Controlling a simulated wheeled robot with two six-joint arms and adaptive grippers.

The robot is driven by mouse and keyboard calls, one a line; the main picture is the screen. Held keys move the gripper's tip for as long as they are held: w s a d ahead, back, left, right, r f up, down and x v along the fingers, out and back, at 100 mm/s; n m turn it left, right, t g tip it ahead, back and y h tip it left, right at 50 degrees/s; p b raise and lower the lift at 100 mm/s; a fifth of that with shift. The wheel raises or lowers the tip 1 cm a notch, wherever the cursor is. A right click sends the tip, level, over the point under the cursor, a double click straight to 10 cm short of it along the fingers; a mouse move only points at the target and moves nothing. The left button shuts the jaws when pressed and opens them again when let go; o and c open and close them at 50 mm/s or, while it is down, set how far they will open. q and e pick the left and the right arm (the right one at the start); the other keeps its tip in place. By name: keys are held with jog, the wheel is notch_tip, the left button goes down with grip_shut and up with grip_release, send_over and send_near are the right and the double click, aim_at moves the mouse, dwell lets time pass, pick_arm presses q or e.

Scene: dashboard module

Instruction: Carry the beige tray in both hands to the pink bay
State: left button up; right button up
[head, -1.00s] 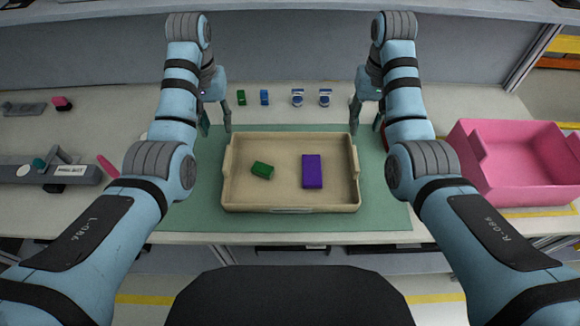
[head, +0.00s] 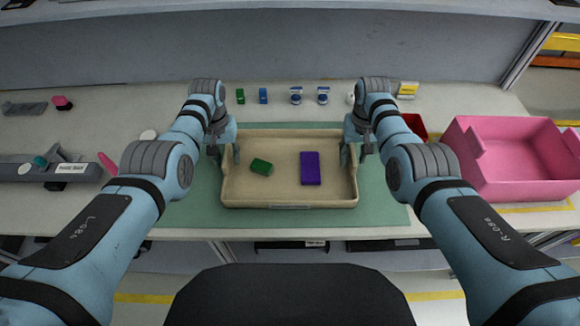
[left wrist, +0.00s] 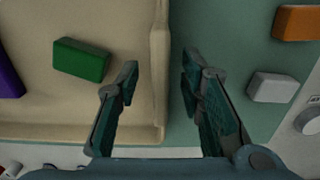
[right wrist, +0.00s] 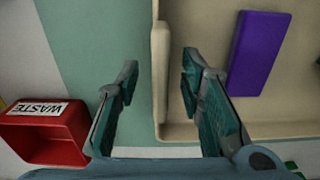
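The beige tray (head: 285,199) lies on the green mat in front of me, with a green block (head: 261,167) and a purple block (head: 310,168) inside. My left gripper (head: 226,157) is open at the tray's left wall, its fingers on either side of the wall (left wrist: 160,70) in the left wrist view. My right gripper (head: 355,156) is open at the right wall, its fingers straddling the wall (right wrist: 160,75) in the right wrist view. Neither gripper is closed on the tray. The pink bay (head: 515,160) is an open pink bin on the table at the right.
A red bin (head: 415,125) marked WASTE in the right wrist view (right wrist: 45,135) stands behind my right arm. Several small green and blue parts (head: 263,96) stand along the back. A grey fixture (head: 45,170) lies at the left. Shelving and a wall close off the back.

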pick_arm(q)
jog(key=shift+w+f, duration=0.1)
jog(key=shift+f, duration=0.05)
pick_arm(e)
jog(key=shift+w+f, duration=0.1)
jog(key=shift+w, duration=0.05)
pick_arm(q)
jog(key=shift+c, duration=0.4)
pick_arm(e)
jog(key=shift+c, duration=0.4)
pick_arm(q)
grip_shut()
pick_arm(e)
grip_shut()
pick_arm(q)
jog(key=shift+r, duration=0.25)
pick_arm(e)
jog(key=shift+r, duration=0.25)
